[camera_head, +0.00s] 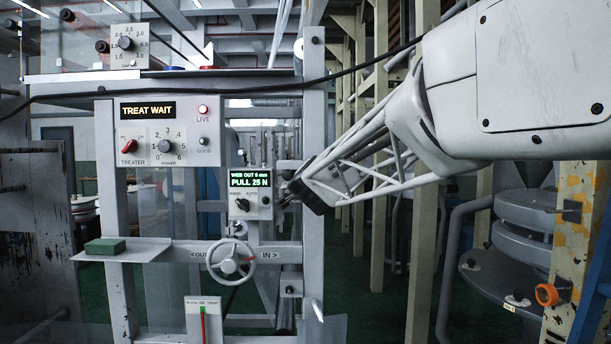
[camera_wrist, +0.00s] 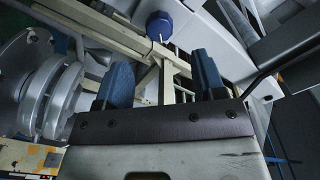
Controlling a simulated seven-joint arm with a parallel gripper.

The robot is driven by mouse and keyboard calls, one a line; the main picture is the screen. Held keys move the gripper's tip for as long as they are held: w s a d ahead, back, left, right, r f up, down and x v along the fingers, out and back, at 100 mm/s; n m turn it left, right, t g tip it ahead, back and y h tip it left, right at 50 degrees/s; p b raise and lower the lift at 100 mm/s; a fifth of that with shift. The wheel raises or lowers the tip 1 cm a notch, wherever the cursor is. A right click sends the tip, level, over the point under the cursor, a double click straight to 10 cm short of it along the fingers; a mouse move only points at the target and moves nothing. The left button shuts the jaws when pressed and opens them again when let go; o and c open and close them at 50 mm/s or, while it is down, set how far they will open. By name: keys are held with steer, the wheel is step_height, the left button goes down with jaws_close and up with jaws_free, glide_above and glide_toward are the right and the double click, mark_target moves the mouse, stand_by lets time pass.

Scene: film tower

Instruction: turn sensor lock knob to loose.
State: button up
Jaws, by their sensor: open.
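My gripper (camera_head: 290,192) is at the right edge of the small display panel (camera_head: 250,193), with its fingers pointing left. Its two blue-padded fingers stand apart with nothing between them in the wrist view (camera_wrist: 163,78). No knob in view is readably marked as the sensor lock knob, so I cannot tell which it is. A small knob (camera_head: 237,229) sits above the grey handwheel (camera_head: 231,260), which is between the OUT and IN marks. A dark fitting (camera_head: 288,174) beside the panel is partly hidden near my gripper. A blue rounded part (camera_wrist: 160,25) shows beyond the fingers.
A green block (camera_head: 105,246) lies on the left shelf. Frame posts and beams stand close around my arm.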

steer(key=shift+w, duration=0.2)
stand_by(0.3)
steer(key=w, duration=0.7)
steer(key=shift+w+d, duration=0.2)
stand_by(0.4)
steer(key=shift+c, duration=0.4)
steer(key=c, duration=0.8)
steer(key=shift+c, duration=0.2)
